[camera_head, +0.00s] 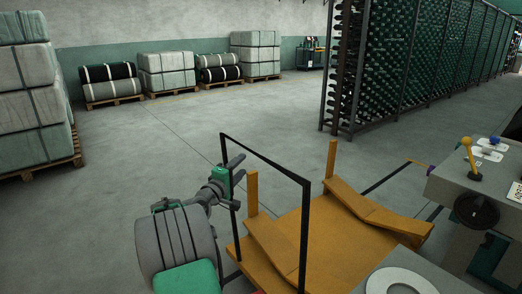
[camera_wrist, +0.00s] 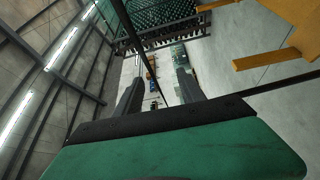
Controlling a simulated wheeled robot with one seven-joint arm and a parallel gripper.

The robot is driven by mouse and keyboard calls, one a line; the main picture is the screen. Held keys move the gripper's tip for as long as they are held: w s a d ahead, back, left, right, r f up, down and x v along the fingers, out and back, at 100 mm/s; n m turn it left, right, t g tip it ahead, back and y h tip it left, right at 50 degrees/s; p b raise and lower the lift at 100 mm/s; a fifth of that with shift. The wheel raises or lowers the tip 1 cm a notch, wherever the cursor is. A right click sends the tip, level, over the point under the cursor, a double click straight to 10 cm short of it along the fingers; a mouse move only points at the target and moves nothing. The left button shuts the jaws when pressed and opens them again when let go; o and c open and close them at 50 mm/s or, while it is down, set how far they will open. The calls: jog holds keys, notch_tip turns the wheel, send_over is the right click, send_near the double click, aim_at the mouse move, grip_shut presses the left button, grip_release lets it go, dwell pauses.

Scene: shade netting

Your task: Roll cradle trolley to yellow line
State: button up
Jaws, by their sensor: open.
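The cradle trolley (camera_head: 310,245) is an orange-yellow deck with angled cradle boards and upright posts. It stands in front of me at the lower centre. Its thin black push handle (camera_head: 265,157) rises as a frame on the near left side. My gripper (camera_head: 238,168) is open at the left upright of this handle, just below its top corner. In the wrist view, a dark handle bar (camera_wrist: 136,42) passes between or in front of my open fingers (camera_wrist: 157,88); contact cannot be told. Part of the orange trolley (camera_wrist: 268,61) shows at right there.
A grey machine (camera_head: 470,185) with a yellow-knobbed lever stands close on the right. A tall rack of dark green rolls (camera_head: 400,65) stands behind. Wrapped bales on pallets (camera_head: 35,100) line the left and back wall. The floor between is open.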

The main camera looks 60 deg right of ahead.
jog(key=s+d+r+g+h, duration=0.1)
jog(key=s+d+r, duration=0.2)
jog(key=d, duration=0.6)
jog(key=shift+d+n, duration=0.3)
jog(key=shift+n, duration=0.1)
jog(key=shift+c, duration=0.5)
grip_shut()
